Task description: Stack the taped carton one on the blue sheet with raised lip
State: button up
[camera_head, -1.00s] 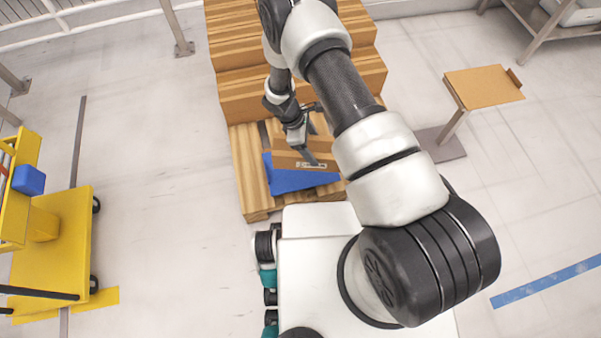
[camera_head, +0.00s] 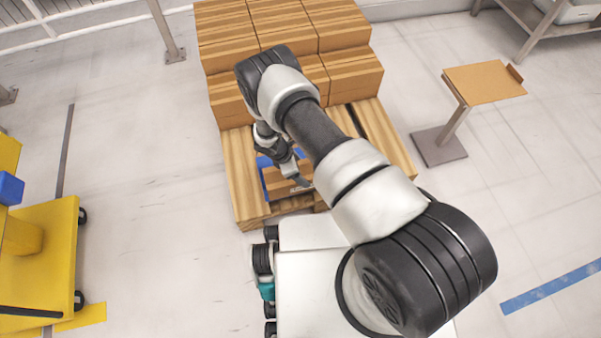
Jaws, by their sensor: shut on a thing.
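The taped carton (camera_head: 280,184) is a small brown box with a pale label or tape mark near its front edge. My gripper (camera_head: 299,178) is shut on it from above, at its right part. The blue sheet with raised lip (camera_head: 264,168) lies on the wooden pallet, and blue shows along the carton's left and far sides. The carton hides most of the sheet. I cannot tell whether the carton rests on the sheet or is held just above it. My arm covers part of the area to the right.
Large brown cartons (camera_head: 290,45) are stacked on the back of the wooden pallet (camera_head: 238,165). A stand with a tan top (camera_head: 484,84) is at the right. A yellow cart (camera_head: 50,255) with a blue box (camera_head: 10,188) is at the left. The floor between cart and pallet is clear.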

jog(key=shift+f, duration=0.35)
jog(key=shift+f, duration=0.2)
jog(key=o, duration=1.5)
jog(key=shift+r, duration=0.1)
